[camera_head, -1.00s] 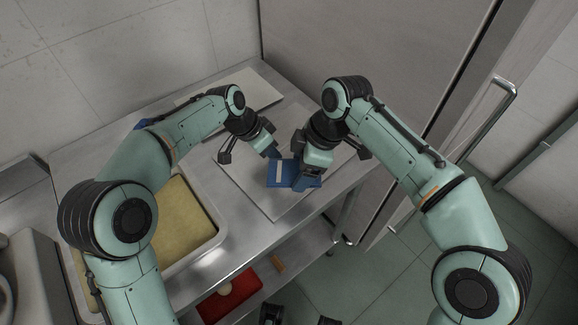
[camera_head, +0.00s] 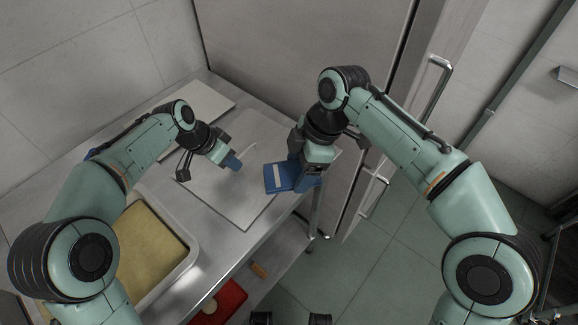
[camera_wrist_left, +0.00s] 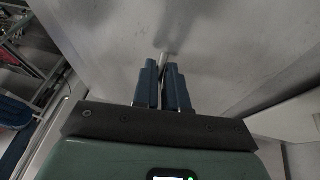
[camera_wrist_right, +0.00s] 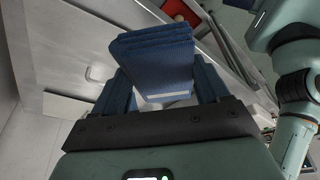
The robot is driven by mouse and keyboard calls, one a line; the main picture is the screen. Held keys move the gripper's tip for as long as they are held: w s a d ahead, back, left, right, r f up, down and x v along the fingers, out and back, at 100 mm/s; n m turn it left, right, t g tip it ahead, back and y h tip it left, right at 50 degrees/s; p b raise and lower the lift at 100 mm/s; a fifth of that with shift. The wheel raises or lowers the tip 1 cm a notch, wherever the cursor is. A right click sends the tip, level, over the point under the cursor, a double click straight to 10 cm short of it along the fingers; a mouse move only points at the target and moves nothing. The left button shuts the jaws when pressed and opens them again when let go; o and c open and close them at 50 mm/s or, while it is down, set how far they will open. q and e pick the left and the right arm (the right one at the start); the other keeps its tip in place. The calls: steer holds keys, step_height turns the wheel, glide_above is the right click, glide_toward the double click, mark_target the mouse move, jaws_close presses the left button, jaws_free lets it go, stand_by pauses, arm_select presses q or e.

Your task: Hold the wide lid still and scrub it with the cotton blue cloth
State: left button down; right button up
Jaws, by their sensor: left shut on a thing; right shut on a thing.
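The wide lid (camera_head: 246,206) is a flat, pale grey square sheet on the metal table, with a thin handle (camera_head: 248,148) standing up near its middle. My left gripper (camera_head: 234,163) is over the lid's middle. In the left wrist view its fingers (camera_wrist_left: 164,85) are shut on the thin handle. My right gripper (camera_head: 308,178) is shut on the folded blue cloth (camera_head: 279,177), which has a white stripe. The cloth is at the lid's right edge; I cannot tell whether it touches. In the right wrist view the cloth (camera_wrist_right: 158,60) shows between the fingers.
A tray (camera_head: 190,250) with a yellow content stands at the left. A pale flat board (camera_head: 215,98) lies at the back. A tall grey cabinet (camera_head: 300,60) with metal handles stands behind and right. A red item (camera_head: 222,300) is on the lower shelf. Open floor lies right.

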arm_select(q)
steer(key=c, duration=1.1)
jaws_free()
steer(key=shift+s+f, duration=0.1)
steer(key=shift+f, duration=0.1)
steer(key=shift+r, duration=0.1)
steer(key=shift+r, duration=0.25)
steer(key=v, duration=1.1)
steer(key=shift+r, duration=0.25)
steer(key=shift+a+f, duration=0.1)
steer(key=shift+a, duration=0.05)
